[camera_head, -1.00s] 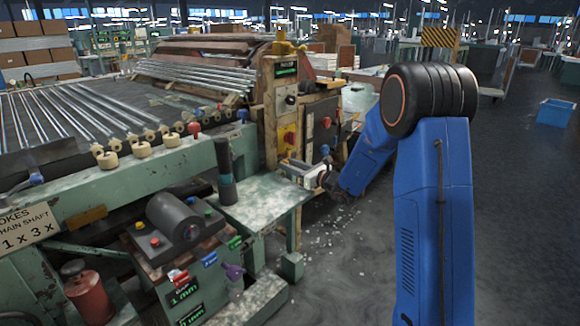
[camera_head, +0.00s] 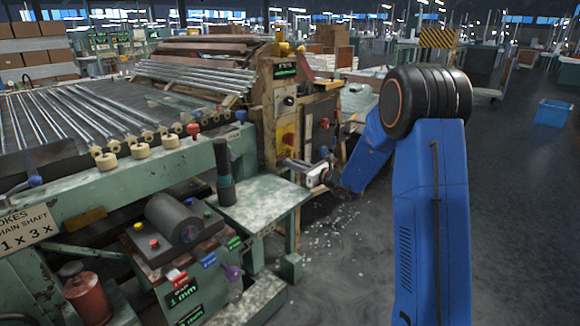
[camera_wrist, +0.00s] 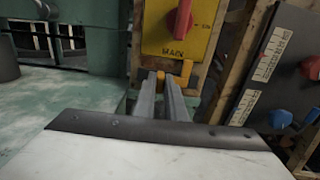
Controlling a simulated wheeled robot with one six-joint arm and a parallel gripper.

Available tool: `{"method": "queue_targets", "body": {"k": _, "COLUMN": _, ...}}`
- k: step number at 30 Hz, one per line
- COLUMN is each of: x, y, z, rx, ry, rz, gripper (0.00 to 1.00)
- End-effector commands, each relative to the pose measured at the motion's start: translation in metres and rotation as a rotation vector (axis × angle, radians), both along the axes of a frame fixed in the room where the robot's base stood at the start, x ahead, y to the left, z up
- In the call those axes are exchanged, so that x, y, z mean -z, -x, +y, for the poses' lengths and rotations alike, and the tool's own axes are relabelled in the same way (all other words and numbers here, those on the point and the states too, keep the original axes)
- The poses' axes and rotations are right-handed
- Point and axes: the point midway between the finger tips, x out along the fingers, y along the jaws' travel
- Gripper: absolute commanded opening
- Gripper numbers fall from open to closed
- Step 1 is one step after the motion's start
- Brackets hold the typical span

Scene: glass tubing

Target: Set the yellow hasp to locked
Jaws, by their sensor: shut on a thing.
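The yellow hasp (camera_wrist: 186,70) shows in the wrist view as a small yellow-orange piece under the yellow main switch plate (camera_wrist: 180,42). That plate carries a red knob (camera_wrist: 181,20) and also shows in the head view (camera_head: 288,138). My gripper (camera_wrist: 161,77) has its two grey fingers close together at the hasp, shut on a yellow part of it. The fingers hide some of the hasp. In the head view my gripper (camera_head: 287,163) is at the post below the plate, and the hasp is too small to make out there.
A dark panel (camera_wrist: 283,70) with red and blue knobs stands close to the right of my gripper. A green table (camera_head: 262,200) lies below and left, with a dark upright cylinder (camera_head: 224,170) on it. Open floor is at the right.

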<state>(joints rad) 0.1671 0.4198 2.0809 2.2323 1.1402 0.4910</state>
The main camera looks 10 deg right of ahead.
Motion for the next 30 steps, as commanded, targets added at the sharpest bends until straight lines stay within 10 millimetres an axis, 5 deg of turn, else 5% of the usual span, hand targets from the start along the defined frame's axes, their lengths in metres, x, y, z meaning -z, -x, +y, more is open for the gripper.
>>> {"method": "queue_targets", "body": {"k": 4, "x": -0.001, "y": -0.002, "z": -0.003, "rx": 0.007, "ry": -0.001, "rz": -0.002, "gripper": 0.0}}
{"method": "queue_targets", "body": {"k": 5, "x": -0.001, "y": -0.002, "z": -0.003, "rx": 0.007, "ry": -0.001, "rz": -0.002, "gripper": 0.15}}
{"method": "queue_targets", "body": {"k": 7, "x": -0.001, "y": -0.002, "z": -0.003, "rx": 0.007, "ry": -0.001, "rz": -0.002, "gripper": 0.3}}
{"method": "queue_targets", "body": {"k": 20, "x": -0.001, "y": 0.006, "z": -0.007, "rx": 0.006, "ry": -0.001, "rz": 0.001, "gripper": 0.3}}
{"method": "queue_targets", "body": {"k": 30, "x": -0.001, "y": 0.054, "z": -0.044, "rx": 0.008, "ry": -0.001, "rz": -0.001, "gripper": 0.3}}
